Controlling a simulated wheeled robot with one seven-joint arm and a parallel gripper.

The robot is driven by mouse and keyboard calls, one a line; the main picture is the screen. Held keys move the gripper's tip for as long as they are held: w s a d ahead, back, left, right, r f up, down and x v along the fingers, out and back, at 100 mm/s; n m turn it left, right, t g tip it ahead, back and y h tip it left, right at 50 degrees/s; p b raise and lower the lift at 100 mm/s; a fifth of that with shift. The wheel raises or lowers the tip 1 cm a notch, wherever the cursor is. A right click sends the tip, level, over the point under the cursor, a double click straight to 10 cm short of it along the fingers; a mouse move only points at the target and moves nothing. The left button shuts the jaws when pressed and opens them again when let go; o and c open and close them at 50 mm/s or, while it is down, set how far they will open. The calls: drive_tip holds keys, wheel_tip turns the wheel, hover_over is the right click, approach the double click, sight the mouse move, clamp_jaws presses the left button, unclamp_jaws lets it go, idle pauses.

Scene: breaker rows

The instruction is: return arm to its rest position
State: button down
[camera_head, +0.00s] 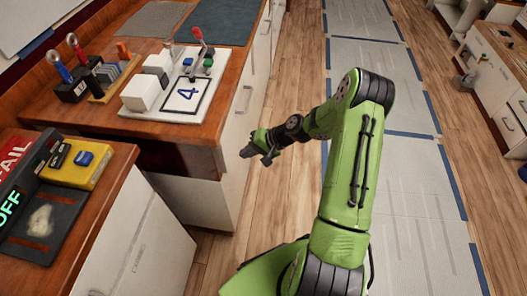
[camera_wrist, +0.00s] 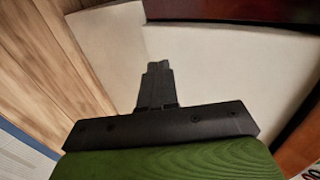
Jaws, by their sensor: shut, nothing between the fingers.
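My green arm (camera_head: 350,170) reaches up and bends to the left over the aisle in the head view. My gripper (camera_head: 249,151) is at its end, in the air beside the front of the wooden-topped counter (camera_head: 190,128). In the wrist view my gripper (camera_wrist: 157,70) is shut, its dark fingers together with nothing between them. It points toward pale cabinet fronts (camera_wrist: 230,70) and touches nothing that I can see.
A white board marked 4 (camera_head: 184,95), with small blocks and a red-tipped lever, lies on the counter. A yellow box with a blue button (camera_head: 77,165) is on the nearer counter at left. Floor mats (camera_head: 375,100) run along the open aisle. More cabinets (camera_head: 490,85) stand at right.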

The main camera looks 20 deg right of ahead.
drive_tip(key=p+v, duration=0.2)
drive_tip(key=v, duration=0.7)
drive_tip(key=shift+s+d+r+p, duration=0.2)
drive_tip(key=shift+d+r+p, duration=0.05)
drive_tip(key=shift+p, duration=0.05)
drive_tip(key=s+a+r+n+h+p, duration=0.25)
drive_tip(key=s+r, duration=0.25)
drive_tip(key=r, duration=0.4)
drive_tip(key=s+a+r+n+g+h+p, duration=0.1)
drive_tip(key=s+a+r+n+h+p, duration=0.2)
drive_tip(key=r, duration=0.7)
drive_tip(key=s+a+r+n+h+p, duration=0.1)
drive_tip(key=s+a+r+h+p, duration=0.1)
drive_tip(key=s+a+r, duration=0.5)
drive_tip(key=s+d+r+t+p, duration=0.1)
drive_tip(key=s+d+r+p, duration=0.1)
drive_tip(key=s+r, duration=0.5)
drive_tip(key=shift+s+d, duration=0.25)
drive_tip(key=shift+s, duration=0.4)
drive_tip(key=shift+r, duration=0.15)
